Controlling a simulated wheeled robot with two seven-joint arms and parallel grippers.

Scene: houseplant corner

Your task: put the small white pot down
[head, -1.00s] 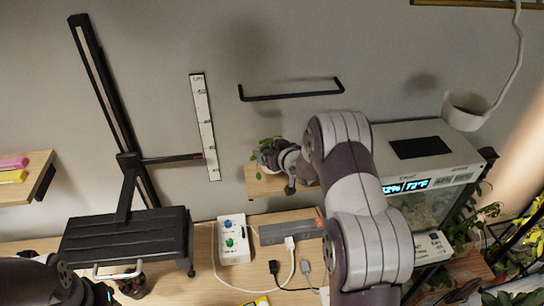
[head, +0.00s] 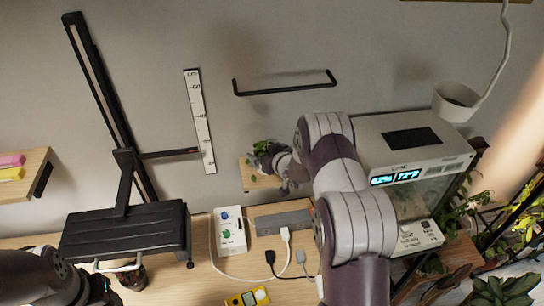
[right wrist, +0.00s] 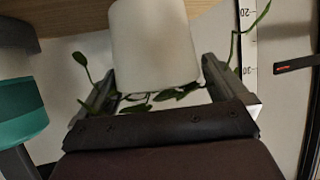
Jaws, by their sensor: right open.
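The small white pot (right wrist: 155,45) with trailing green leaves is between the fingers of my right gripper (right wrist: 159,70) in the right wrist view. The fingers are open, one on each side of the pot. In the head view only its plant (head: 266,147) shows clearly, at my right gripper (head: 277,163) over a small wooden wall shelf (head: 252,181).
A terrarium box with a lit display (head: 395,179) stands right of the shelf. A black rail (head: 285,90) and a ruler (head: 199,120) are on the wall. A black lamp stand (head: 125,235), power strip (head: 283,222) and cables occupy the bench below.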

